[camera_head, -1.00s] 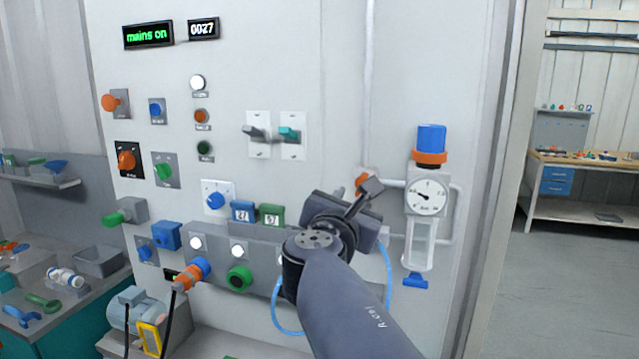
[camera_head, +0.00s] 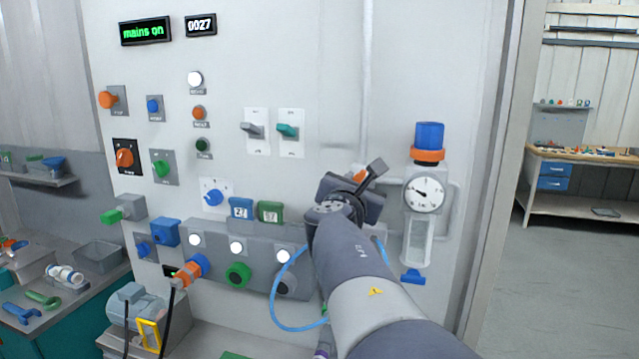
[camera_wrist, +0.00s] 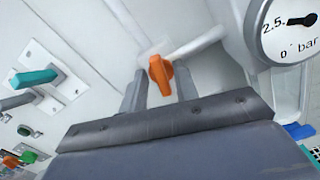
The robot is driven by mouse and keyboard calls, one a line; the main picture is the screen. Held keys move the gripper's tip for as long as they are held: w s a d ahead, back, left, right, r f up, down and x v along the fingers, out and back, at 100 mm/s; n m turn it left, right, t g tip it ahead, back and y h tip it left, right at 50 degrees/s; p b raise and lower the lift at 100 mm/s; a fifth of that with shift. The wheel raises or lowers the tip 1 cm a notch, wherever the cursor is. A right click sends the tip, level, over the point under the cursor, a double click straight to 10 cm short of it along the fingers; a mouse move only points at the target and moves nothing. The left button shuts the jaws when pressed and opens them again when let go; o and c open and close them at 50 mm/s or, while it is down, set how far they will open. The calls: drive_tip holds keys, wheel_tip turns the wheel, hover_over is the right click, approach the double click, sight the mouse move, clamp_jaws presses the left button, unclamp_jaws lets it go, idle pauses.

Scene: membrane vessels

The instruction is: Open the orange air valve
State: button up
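The orange air valve (camera_wrist: 160,75) is a small orange handle on a white pipe on the panel wall. In the wrist view it shows upright between the two fingers of my gripper (camera_wrist: 161,85). The fingers are apart, one on each side of the handle, with visible gaps. I cannot tell how deep the handle sits between them. In the head view my gripper (camera_head: 366,182) is at the wall left of the gauge and hides most of the orange valve (camera_head: 360,174).
A pressure gauge (camera_head: 423,194) with a blue-topped regulator (camera_head: 430,136) is close on the right. Two toggle switches, one grey (camera_head: 254,131) and one teal (camera_head: 288,131), are up left. A blue hose (camera_head: 276,300) loops below my arm.

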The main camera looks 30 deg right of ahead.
drive_tip(key=c, duration=0.4)
drive_tip(key=shift+n, duration=0.9)
drive_tip(key=shift+c, duration=0.2)
drive_tip(key=o, duration=0.6)
drive_tip(key=v, duration=1.1)
drive_tip(key=shift+b, duration=0.3)
drive_tip(key=shift+d, duration=0.1)
